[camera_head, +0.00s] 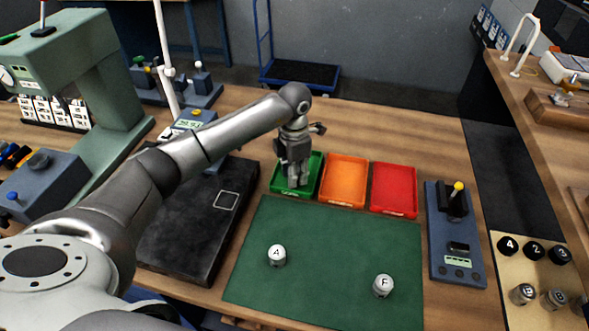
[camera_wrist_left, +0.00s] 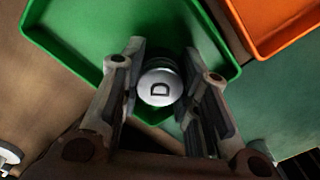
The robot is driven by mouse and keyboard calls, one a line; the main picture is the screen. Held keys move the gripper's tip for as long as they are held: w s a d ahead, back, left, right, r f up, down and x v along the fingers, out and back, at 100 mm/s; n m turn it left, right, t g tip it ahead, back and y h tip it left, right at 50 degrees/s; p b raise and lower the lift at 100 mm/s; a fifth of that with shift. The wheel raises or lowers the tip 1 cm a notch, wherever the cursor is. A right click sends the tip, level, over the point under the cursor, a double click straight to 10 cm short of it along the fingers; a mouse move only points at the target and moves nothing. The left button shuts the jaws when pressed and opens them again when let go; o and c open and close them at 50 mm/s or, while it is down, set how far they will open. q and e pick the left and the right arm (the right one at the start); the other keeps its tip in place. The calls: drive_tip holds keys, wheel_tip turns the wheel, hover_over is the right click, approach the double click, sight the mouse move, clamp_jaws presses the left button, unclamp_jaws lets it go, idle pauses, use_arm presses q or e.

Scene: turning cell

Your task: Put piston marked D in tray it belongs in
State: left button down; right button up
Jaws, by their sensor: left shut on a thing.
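The piston marked D (camera_wrist_left: 160,87), a metal cylinder with a pale top, is held between the fingers of my left gripper (camera_head: 296,181). In the left wrist view its letter faces the camera. My left gripper reaches down into or just above the green tray (camera_head: 314,172); I cannot tell whether the piston touches the tray floor. In the left wrist view the green tray (camera_wrist_left: 90,35) spreads around the piston, with its near rim beside the fingers. The orange tray (camera_head: 345,180) and the red tray (camera_head: 394,189) stand to its right. My right gripper is not in view.
Pistons A (camera_head: 277,255) and F (camera_head: 383,286) stand on the green mat (camera_head: 325,265). A black plate (camera_head: 190,235) lies left of the mat. A blue gauge stand (camera_head: 455,235) is at right. Several marked parts stand on a board (camera_head: 515,290) at far right.

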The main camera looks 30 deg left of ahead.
use_arm(q)
drive_tip(key=shift+f, duration=0.1)
drive_tip(key=c, duration=1.4)
unclamp_jaws()
drive_tip(key=shift+o, duration=0.2)
wheel_tip(320, 180, up, 12)
drive_tip(key=b, duration=0.3)
drive_tip(key=shift+b, duration=0.35)
